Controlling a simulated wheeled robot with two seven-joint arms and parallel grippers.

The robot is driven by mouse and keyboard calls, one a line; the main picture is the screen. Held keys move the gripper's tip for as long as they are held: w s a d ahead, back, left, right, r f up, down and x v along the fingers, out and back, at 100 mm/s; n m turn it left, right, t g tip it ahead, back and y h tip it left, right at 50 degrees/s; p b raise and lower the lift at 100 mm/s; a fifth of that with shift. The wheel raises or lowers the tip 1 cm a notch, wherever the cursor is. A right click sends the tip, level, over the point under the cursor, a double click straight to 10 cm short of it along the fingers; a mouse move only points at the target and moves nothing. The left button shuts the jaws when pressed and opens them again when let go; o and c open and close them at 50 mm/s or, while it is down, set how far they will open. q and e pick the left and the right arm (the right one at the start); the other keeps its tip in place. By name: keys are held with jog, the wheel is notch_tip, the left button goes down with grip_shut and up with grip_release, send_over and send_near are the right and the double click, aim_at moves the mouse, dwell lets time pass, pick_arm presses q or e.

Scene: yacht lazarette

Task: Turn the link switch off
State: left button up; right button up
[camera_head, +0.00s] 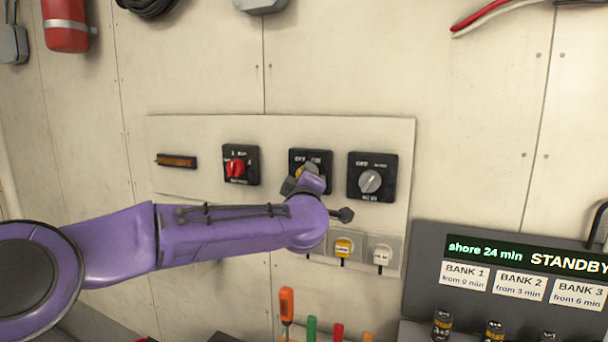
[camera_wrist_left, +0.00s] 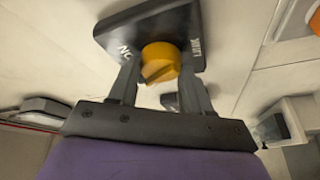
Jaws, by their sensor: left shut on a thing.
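My left gripper (camera_head: 303,178) is shut on this knob, one finger on each side. My right gripper is not in view.
A red-knob switch (camera_head: 236,167) is to the left and a grey-knob switch (camera_head: 370,181) close to the right. Below are a yellow-labelled toggle (camera_head: 343,248) and a white-labelled one (camera_head: 381,257). A bank display (camera_head: 520,255) stands lower right. Upright tool handles (camera_head: 287,305) are below.

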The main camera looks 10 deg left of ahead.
pick_arm(q)
jog(key=shift+n, duration=0.6)
jog(key=o, duration=1.1)
jog(key=shift+c, duration=0.2)
jog(key=b+v, duration=0.4)
jog(key=v, duration=0.6)
jog(key=shift+s, duration=0.2)
